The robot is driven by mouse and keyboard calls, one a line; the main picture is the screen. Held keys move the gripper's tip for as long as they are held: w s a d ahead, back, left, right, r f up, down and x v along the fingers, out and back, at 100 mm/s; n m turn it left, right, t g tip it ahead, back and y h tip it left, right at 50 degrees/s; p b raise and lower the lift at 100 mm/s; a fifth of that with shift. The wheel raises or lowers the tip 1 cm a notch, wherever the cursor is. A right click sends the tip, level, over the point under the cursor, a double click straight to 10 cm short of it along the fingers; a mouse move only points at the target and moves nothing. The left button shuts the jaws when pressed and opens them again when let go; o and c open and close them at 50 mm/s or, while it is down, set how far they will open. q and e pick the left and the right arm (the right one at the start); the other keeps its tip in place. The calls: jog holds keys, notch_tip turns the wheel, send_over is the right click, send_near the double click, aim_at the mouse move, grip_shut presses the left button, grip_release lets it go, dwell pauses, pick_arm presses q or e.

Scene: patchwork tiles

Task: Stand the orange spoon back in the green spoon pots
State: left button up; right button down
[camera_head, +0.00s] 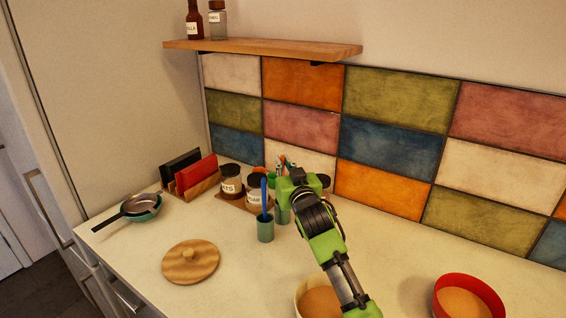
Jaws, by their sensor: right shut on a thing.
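My right gripper (284,190) reaches in from the lower right, over the back of the counter. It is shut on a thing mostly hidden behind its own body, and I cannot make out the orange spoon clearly. A green pot (265,230) stands upright just left of and in front of the gripper, with a blue spoon (264,191) upright in it. A second green pot (283,214) stands beside it, right under the gripper. The gripper covers part of its top. My left gripper is not in view.
Labelled jars (231,186) and colourful thin items (284,163) stand close behind the pots. A round wooden lid (190,262) lies front left. A red bowl (468,283) and a pale bowl (302,290) stand at the front. A pan (140,204) is far left.

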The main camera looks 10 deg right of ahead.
jog(key=shift+f, duration=0.35)
dwell(0.3)
jog(key=shift+f+b, duration=0.6)
jog(key=shift+f, duration=0.05)
jog(key=c, duration=2.1)
grip_release()
